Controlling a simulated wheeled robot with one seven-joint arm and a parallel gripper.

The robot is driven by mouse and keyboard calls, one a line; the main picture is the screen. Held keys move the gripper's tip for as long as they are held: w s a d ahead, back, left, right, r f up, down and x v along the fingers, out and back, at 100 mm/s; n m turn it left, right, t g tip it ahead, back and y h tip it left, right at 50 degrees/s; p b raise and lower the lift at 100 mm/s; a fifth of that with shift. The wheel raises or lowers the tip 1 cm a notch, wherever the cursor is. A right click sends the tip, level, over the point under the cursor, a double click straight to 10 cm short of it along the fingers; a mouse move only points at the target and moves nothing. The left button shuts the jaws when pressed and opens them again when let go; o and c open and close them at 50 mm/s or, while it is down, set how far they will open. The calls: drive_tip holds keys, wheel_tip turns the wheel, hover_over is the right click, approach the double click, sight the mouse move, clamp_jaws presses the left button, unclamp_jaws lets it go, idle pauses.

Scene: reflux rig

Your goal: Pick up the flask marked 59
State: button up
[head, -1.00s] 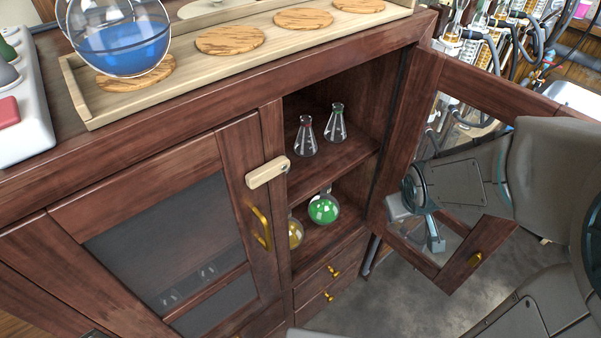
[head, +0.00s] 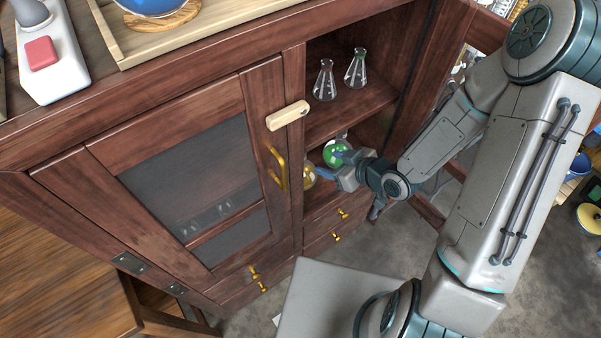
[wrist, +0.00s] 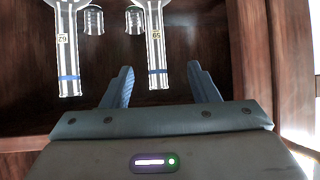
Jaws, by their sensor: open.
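In the wrist view, two clear flask necks with blue bands hang down the picture, so the view seems upside down. The right flask (wrist: 155,45) bears a small label that appears to read 59 inverted; its neck is between the fingertips of my open gripper (wrist: 160,70). The left flask (wrist: 68,45) has a different label, hard to read. In the head view, my gripper (head: 338,168) is at the lower compartment, by a green-filled round flask (head: 336,152) and a yellow-filled one (head: 309,177), which it partly hides. I cannot tell which colour carries 59.
Two conical flasks (head: 325,84) stand on the shelf above. The closed glass door (head: 185,160) with a gold handle (head: 279,170) lies just left. A wooden latch (head: 288,115) sticks out near the opening. Other small glassware (wrist: 93,20) shows behind the necks.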

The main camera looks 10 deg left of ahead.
drive_tip(key=shift+w+d+f+b+x, duration=0.15)
drive_tip(key=shift+b+x, duration=1)
drive_tip(key=shift+x, duration=1.1)
drive_tip(key=shift+w+d+f+b+x, duration=0.15)
drive_tip(key=shift+b+x, duration=0.95)
drive_tip(key=shift+x, duration=1.15)
drive_tip(key=shift+d+f+b+x, duration=0.15)
drive_tip(key=shift+b+x, duration=1)
drive_tip(key=shift+x, duration=1.1)
drive_tip(key=shift+r, duration=0.15)
clamp_jaws()
